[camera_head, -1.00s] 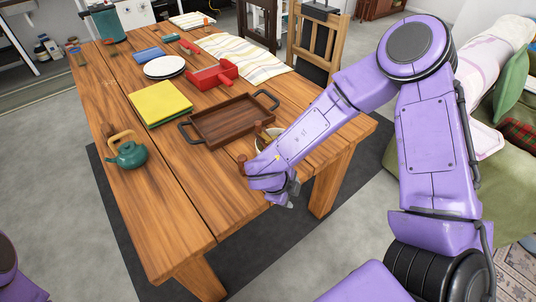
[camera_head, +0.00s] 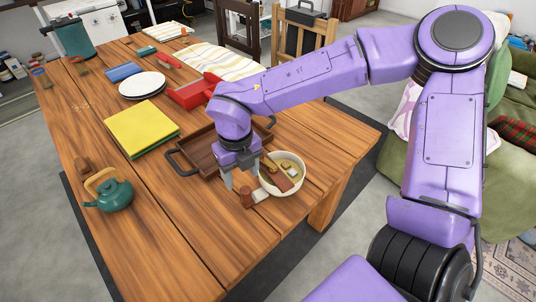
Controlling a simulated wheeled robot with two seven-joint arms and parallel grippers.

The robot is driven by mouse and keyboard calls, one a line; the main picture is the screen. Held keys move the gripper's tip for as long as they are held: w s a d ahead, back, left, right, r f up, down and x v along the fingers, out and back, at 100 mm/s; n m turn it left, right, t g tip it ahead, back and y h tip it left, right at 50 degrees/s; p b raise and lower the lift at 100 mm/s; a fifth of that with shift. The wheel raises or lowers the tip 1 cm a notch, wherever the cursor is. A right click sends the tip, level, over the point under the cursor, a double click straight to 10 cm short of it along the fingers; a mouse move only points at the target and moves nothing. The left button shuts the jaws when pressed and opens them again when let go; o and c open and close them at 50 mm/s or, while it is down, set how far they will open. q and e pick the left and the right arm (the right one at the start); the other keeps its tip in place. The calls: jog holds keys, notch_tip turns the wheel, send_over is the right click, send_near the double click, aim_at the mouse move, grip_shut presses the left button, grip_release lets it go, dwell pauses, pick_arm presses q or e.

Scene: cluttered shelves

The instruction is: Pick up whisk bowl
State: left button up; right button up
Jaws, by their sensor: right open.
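A white bowl (camera_head: 299,186) sits on the wooden table near its right edge, with a brown block-like item and a small pale piece inside. No whisk can be made out clearly. My right gripper (camera_head: 242,181) points down just left of the bowl, open and empty, its fingers apart from the rim as far as I can tell. A small brown-and-white item (camera_head: 247,198) lies beside the bowl, close below the fingers. My left gripper is out of view.
A brown tray (camera_head: 197,152) with dark handles lies behind my gripper, partly hidden. The table's front is clear.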

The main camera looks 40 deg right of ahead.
aim_at(245, 189)
jog(key=f, duration=0.9)
jog(key=shift+d+f, duration=0.1)
jog(key=shift+d, duration=0.2)
grip_shut()
